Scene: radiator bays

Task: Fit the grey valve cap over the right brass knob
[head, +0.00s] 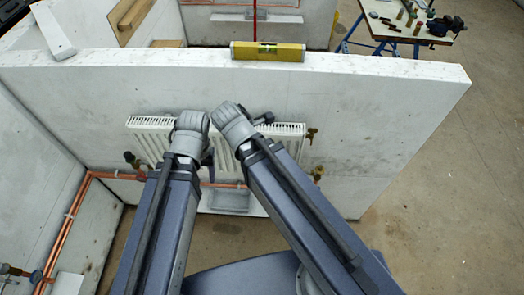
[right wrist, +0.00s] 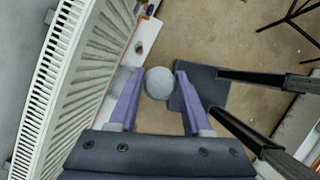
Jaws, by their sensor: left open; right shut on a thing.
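The grey valve cap (right wrist: 159,83) shows as a round grey shape between the purple fingers of my right gripper (right wrist: 158,88), which is shut on it. In the head view the cap cannot be made out. A brass knob (head: 311,134) sits at the upper right end of the white radiator (head: 290,128), and a brass fitting (head: 317,172) is lower on the same side. Both are apart from my right gripper, to its right. My left gripper (head: 208,160) is open in front of the radiator, with its fingers partly hidden by the wrist.
A white partition wall (head: 390,115) carries the radiator, with a yellow level (head: 268,51) on its top edge. Copper pipes (head: 75,205) run along the left and below the radiator. A workbench (head: 400,22) with tools stands behind. The floor at the right is clear.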

